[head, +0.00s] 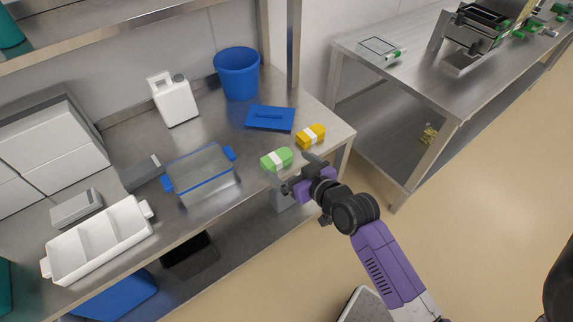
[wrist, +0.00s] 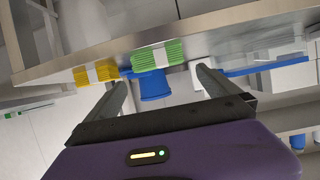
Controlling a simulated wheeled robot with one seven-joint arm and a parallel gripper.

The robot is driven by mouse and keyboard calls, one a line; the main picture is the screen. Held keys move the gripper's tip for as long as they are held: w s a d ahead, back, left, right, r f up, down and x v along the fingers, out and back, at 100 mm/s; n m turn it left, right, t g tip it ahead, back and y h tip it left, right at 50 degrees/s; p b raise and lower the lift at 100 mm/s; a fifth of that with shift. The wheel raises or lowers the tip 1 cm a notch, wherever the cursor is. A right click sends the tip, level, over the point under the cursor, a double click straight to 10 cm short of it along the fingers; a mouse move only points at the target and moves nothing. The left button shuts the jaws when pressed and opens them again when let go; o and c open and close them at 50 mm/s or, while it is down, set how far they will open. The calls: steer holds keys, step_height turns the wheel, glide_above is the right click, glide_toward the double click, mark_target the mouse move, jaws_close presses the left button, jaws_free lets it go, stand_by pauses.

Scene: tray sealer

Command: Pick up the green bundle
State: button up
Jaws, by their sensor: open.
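The green bundle (head: 268,163) has a white band around its middle. It lies on the steel table near the front edge. In the wrist view the green bundle (wrist: 145,60) shows ahead, between the two fingers. My gripper (head: 292,169) is open and empty at the table's front edge, close to the near side of the bundle. In the wrist view my gripper (wrist: 163,82) has both fingers spread, with nothing between their tips. I cannot tell the exact gap to the bundle.
A yellow banded bundle (head: 302,141) lies just right of the green one. A blue tray (head: 270,118) and blue bucket (head: 237,74) stand behind. A clear blue-rimmed container (head: 205,178) is to the left. A white divided tray (head: 98,239) is farther left. The table edge is close below my gripper.

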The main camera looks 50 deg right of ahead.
mark_target(279, 158)
steer(key=shift+f+x, duration=0.1)
steer(key=shift+x, duration=1.85)
steer(key=shift+f+x, duration=0.15)
steer(key=shift+x, duration=1.85)
steer(key=shift+s, duration=0.2)
steer(key=c, duration=1.2)
